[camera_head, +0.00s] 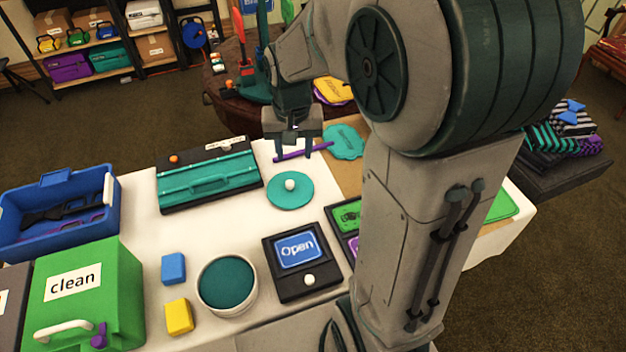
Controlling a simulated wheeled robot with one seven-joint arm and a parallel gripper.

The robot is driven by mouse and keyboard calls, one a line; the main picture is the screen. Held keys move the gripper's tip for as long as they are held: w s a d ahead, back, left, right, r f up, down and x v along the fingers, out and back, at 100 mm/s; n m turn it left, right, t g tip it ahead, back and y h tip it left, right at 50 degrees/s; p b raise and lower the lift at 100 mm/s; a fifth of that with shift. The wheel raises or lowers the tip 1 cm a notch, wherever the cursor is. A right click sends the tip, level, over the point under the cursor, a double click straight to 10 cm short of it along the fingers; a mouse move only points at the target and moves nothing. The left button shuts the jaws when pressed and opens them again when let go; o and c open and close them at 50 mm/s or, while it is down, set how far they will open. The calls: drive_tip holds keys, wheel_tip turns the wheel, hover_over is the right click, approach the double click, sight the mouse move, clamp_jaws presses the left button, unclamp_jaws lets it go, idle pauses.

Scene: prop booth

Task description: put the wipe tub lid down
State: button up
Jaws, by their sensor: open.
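A round teal lid with a white knob (288,203), which looks like the wipe tub lid, lies flat on the white tabletop, knob up. A round white tub (207,298) stands nearer to me, left of the lid; its top shows a dark teal surface. My gripper (294,155) points down, open, behind and above the lid in the picture, apart from its knob. A thin purple bar (321,147) shows at the fingertips; I cannot tell whether it touches them. My arm hides part of the table on the right.
A black and teal case (208,186) lies left of the lid. A tablet reading "Open" (297,249) is in front. Blue (173,268) and yellow (179,316) blocks lie beside the tub. A green "clean" box (83,305) and blue bin (62,243) stand left.

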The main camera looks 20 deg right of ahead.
drive_tip(key=s+r+n+t, duration=0.1)
drive_tip(key=s+r+n, duration=0.1)
drive_tip(key=s, duration=1.2)
drive_tip(key=shift+r+n+t, duration=0.4)
drive_tip(key=shift+r, duration=0.35)
drive_tip(key=shift+p+v, duration=1.15)
drive_tip(key=shift+v, duration=0.05)
drive_tip(key=shift+w+f, duration=0.1)
drive_tip(key=shift+w, duration=0.1)
drive_tip(key=shift+c, duration=0.7)
drive_tip(key=shift+d, duration=0.1)
